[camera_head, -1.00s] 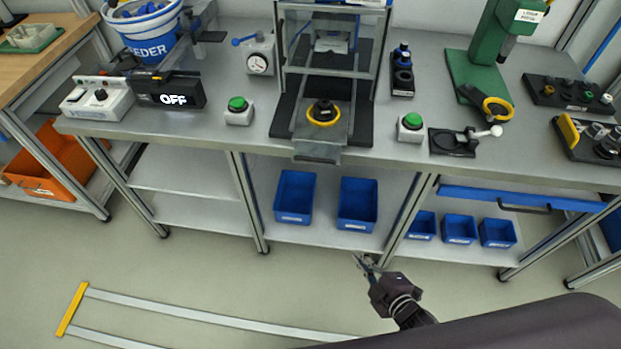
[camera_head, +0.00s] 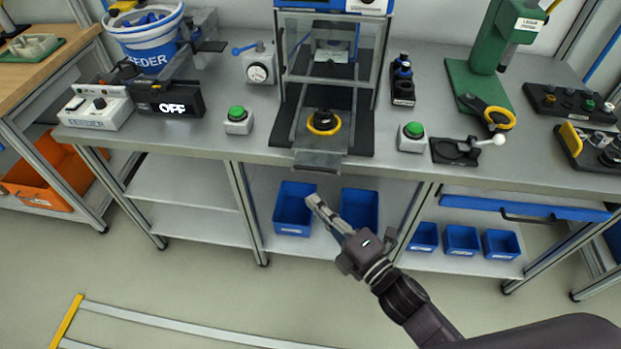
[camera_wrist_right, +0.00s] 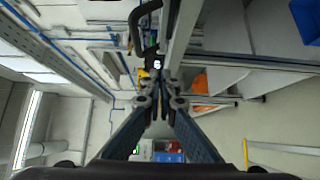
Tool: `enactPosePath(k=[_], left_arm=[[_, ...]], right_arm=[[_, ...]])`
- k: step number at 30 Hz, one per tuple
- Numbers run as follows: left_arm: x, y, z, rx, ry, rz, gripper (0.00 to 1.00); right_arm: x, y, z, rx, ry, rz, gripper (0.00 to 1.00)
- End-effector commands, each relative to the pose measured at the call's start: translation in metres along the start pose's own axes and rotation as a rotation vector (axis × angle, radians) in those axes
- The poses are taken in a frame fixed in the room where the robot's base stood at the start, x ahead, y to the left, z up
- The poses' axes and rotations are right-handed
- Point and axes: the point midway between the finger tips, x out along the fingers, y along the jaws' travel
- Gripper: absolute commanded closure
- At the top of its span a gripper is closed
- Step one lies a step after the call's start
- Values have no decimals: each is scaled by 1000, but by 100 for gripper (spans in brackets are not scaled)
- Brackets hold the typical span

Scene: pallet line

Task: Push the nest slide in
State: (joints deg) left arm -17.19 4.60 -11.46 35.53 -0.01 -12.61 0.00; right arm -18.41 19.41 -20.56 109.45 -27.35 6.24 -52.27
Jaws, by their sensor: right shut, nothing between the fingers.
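The nest slide (camera_head: 318,143) is a grey plate sticking out toward me from the press frame (camera_head: 331,70) on the bench. A black nest with a yellow ring (camera_head: 323,122) sits on it. The slide's front lip (camera_head: 317,159) hangs past the bench's front edge. My right gripper (camera_head: 313,202) is shut and empty, below and in front of the lip, apart from it. In the right wrist view its fingers (camera_wrist_right: 160,100) are together, and the slide cannot be made out there. My left gripper is not in view.
Green buttons stand left (camera_head: 237,120) and right (camera_head: 412,137) of the slide. A toggle clamp (camera_head: 465,149) is farther right. Blue bins (camera_head: 293,209) stand on the shelf below. The bench's front edge (camera_head: 210,150) lies above my right gripper. The floor in front is open.

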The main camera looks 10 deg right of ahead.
Motion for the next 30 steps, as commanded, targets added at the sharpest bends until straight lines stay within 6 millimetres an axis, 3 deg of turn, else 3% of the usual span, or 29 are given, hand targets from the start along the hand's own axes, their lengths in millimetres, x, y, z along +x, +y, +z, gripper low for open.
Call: enactPosePath(k=[5, 10, 30], left_arm=[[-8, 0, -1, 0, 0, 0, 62], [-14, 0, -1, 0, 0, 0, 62], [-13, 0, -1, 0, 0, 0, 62]], right_arm=[[35, 3, 0, 0, 0, 2, 100], [51, 2, 18, -1, 0, 0, 100], [68, -1, 35, -1, 1, 2, 100]])
